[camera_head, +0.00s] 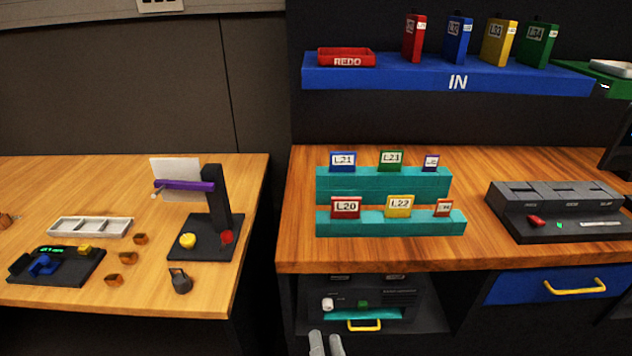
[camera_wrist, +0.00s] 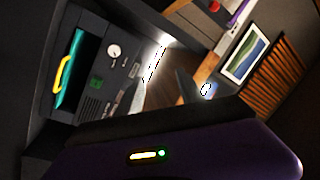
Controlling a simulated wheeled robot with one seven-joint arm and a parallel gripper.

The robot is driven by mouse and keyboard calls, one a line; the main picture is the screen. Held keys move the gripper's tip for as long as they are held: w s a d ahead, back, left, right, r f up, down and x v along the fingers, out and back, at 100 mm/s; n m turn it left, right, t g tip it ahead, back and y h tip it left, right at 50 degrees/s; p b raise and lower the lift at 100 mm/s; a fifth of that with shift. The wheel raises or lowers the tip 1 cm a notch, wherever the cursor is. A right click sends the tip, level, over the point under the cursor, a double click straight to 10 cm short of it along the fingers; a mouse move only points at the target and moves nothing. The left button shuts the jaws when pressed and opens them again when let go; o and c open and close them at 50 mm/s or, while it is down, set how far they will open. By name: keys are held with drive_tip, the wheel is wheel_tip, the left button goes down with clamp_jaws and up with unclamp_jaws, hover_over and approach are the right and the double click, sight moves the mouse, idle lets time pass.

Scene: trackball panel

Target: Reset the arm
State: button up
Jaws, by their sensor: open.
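My gripper (camera_head: 326,345) shows at the bottom edge of the head view as two pale fingers, slightly apart with nothing between them. It is in front of the dark cubby under the right-hand wooden counter (camera_head: 375,262). The rest of my arm is out of the head view. A dark machine (camera_head: 385,297) with a white knob, a green display and a teal tray with a yellow handle sits in that cubby. The same machine (camera_wrist: 95,85) shows tilted at the left of the wrist view, clear of my gripper.
Teal racks (camera_head: 390,222) with labelled cards stand on the right counter beside a grey console (camera_head: 560,208). A blue drawer (camera_head: 520,288) is below. A blue shelf (camera_head: 420,75) holds coloured binders. The left table (camera_head: 180,280) carries a black stand (camera_head: 215,200) and small parts.

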drive_tip(key=s+d+r+n+g+h+p, duration=0.1)
drive_tip(key=s+d+r, duration=0.3)
drive_tip(key=s, duration=0.7)
drive_tip(key=s+d+r+n+g+h+p, duration=0.1)
drive_tip(key=s+d+r+n+g+p, duration=0.1)
drive_tip(key=s+d+r, duration=0.3)
drive_tip(key=s+d+r+n+g+h+p, duration=0.1)
drive_tip(key=s+d+r+n, duration=0.3)
drive_tip(key=s, duration=1.2)
drive_tip(key=d+r, duration=0.1)
drive_tip(key=d, duration=0.3)
drive_tip(key=shift+s+d+g, duration=0.3)
drive_tip(key=shift+s+d, duration=0.05)
drive_tip(key=shift+d, duration=0.05)
drive_tip(key=shift+c, duration=0.3)
